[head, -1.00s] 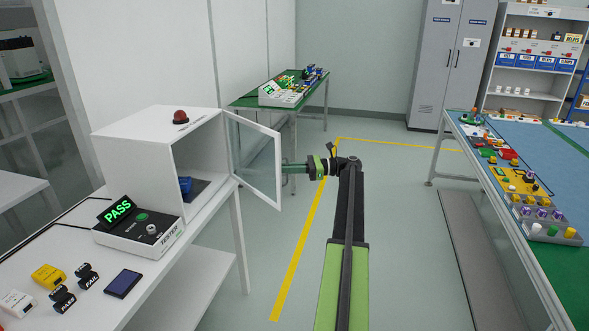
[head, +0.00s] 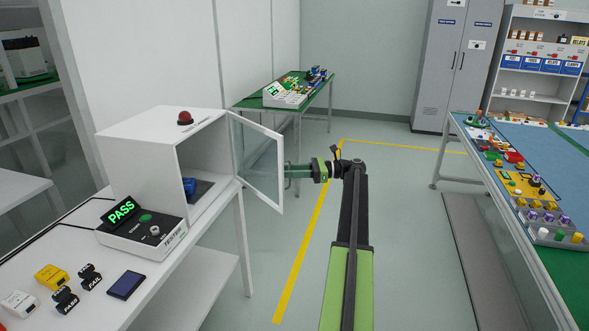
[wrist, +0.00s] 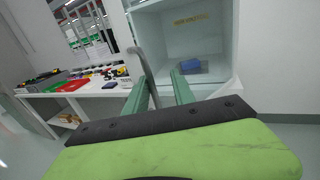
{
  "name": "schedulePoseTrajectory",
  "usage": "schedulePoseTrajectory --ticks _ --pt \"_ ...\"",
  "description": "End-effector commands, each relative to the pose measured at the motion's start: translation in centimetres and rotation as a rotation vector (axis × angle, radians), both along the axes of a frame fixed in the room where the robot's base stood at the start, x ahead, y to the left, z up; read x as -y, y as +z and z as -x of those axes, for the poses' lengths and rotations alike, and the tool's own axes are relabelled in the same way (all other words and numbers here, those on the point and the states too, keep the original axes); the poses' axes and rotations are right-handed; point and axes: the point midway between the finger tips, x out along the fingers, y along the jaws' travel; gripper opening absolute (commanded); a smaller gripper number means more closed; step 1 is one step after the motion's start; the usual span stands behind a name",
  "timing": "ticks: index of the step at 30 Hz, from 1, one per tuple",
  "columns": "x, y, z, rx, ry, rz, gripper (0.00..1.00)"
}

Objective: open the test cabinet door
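The test cabinet (head: 148,165) is a white box on the white bench at left, with a red lamp on top. Its glass door (head: 279,180), framed in white, stands swung wide open toward the right. My gripper (head: 288,170) is at the door's outer side, near its free edge, and its fingers show partly through the glass. In the wrist view my gripper (wrist: 160,84) has its fingers apart, with a curved grey handle (wrist: 140,55) passing between them, close to the left finger. The cabinet's inside (wrist: 185,45) shows with a blue block (wrist: 190,66) in it.
A tester with a green PASS display (head: 122,210) stands before the cabinet. A yellow block (head: 51,277), small dark blocks and a dark blue pad (head: 126,285) lie on the bench. A green table (head: 318,95) stands behind the door; a long worktable (head: 520,140) is at right. The floor between is clear.

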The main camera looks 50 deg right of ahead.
Motion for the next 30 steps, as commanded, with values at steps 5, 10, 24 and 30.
schedulePoseTrajectory --ticks 5,10,24,30 --pt "0.0 0.1 0.0 0.002 0.000 -0.001 0.30" --pt "1.2 0.1 1.0 0.003 -0.002 -0.001 0.30" --pt "8.3 0.1 7.5 0.001 0.000 0.000 0.30" --pt "8.7 0.1 8.0 0.001 0.001 0.000 0.30"
